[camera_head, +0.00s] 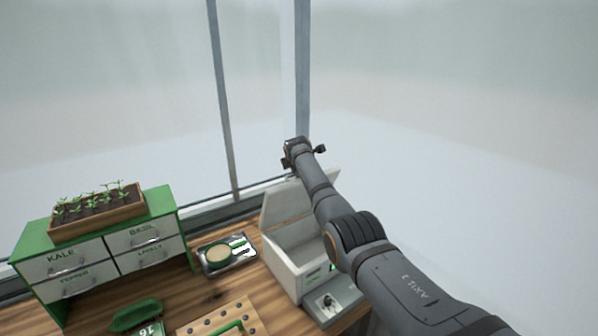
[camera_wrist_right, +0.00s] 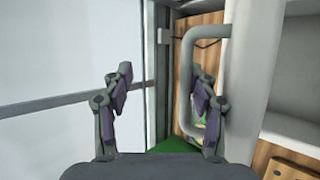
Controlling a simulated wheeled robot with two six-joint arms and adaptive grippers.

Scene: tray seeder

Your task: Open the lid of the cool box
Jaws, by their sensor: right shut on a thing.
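The white cool box (camera_head: 290,276) stands at the right end of the bench. Its lid (camera_head: 286,203) is raised steeply at the back, and the empty-looking inside shows. My right gripper (camera_head: 303,150) is at the raised lid's upper edge, my arm covering part of the lid and box. In the right wrist view the lid's pale edge (camera_wrist_right: 255,70) and its handle (camera_wrist_right: 187,90) are at the right. My right gripper (camera_wrist_right: 162,78) is shut on the handle, which passes by its right finger; the exact contact is hard to see. My left gripper is not in view.
A green and white drawer cabinet (camera_head: 90,264) with a seedling box (camera_head: 98,216) stands at the left. A grey control box (camera_head: 335,300) adjoins the cool box. Window posts (camera_head: 222,100) rise behind.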

